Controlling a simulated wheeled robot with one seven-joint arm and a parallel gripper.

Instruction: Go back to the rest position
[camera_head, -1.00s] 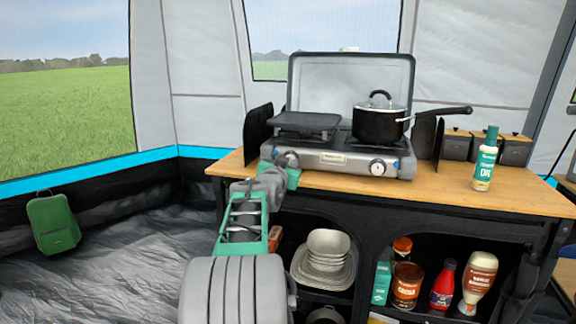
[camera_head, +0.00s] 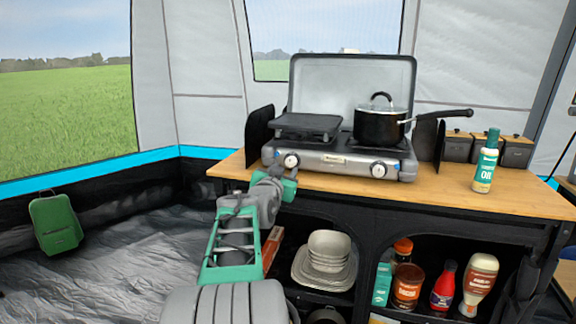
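My arm reaches up from the bottom of the view. My gripper (camera_head: 289,182) is at its far end, by the front edge of the table (camera_head: 420,190), below and in front of the stove's left knob (camera_head: 291,160). It is apart from the knob as far as I can see. The fingers are small and partly hidden by my wrist, so I cannot tell whether they are open or shut. I see nothing held. The two-burner stove (camera_head: 335,160) has its lid up. A black pot (camera_head: 380,124) with a glass lid sits on its right burner, and a dark griddle (camera_head: 306,123) on its left.
An oil bottle (camera_head: 486,162) stands on the table's right part, before several dark canisters (camera_head: 487,148). Shelves below hold stacked bowls (camera_head: 328,246), a ketchup bottle (camera_head: 443,287) and jars.

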